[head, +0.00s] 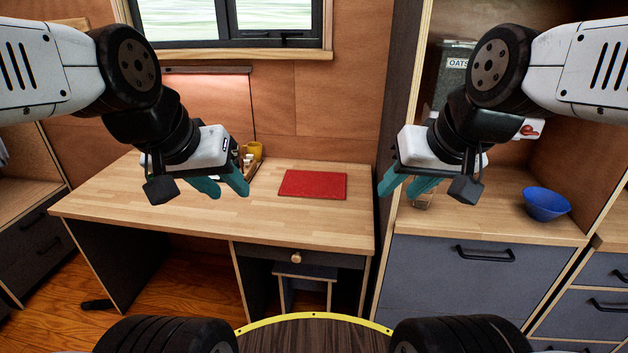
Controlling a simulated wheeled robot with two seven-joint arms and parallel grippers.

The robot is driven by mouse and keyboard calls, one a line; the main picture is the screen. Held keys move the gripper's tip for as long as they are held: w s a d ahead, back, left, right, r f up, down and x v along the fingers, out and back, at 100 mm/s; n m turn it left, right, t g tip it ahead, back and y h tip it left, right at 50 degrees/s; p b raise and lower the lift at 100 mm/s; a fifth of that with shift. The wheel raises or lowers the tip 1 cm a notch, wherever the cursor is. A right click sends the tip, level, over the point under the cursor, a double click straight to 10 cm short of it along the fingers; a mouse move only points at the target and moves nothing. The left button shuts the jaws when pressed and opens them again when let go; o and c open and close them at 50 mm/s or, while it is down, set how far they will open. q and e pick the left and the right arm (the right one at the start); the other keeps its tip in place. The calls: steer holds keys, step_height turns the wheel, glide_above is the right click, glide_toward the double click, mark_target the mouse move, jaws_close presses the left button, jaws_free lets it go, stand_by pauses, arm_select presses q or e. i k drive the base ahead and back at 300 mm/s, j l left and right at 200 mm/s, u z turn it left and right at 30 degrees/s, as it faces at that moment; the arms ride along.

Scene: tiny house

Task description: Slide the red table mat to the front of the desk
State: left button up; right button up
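The red table mat (313,184) lies flat on the wooden desk (205,215), toward its back right part, with bare desk between it and the front edge. My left gripper (224,190) hangs above the desk, left of the mat and apart from it. Its two teal fingers are spread with nothing between them. My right gripper (403,189) is to the right of the mat, near the desk's right side and the neighbouring counter. Its teal fingers are also apart, and it holds nothing that I can see.
A yellow mug (255,150) and a small tray with items stand at the desk's back, partly hidden by my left gripper. A blue bowl (546,204) sits on the right counter. A dark upright panel (398,100) separates desk and counter. A stool (305,276) stands under the desk.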

mark_target(330, 186)
steer(key=i+j+u, duration=0.3)
steer(key=i, duration=0.25)
steer(key=i+u, duration=0.3)
steer(key=i, duration=0.25)
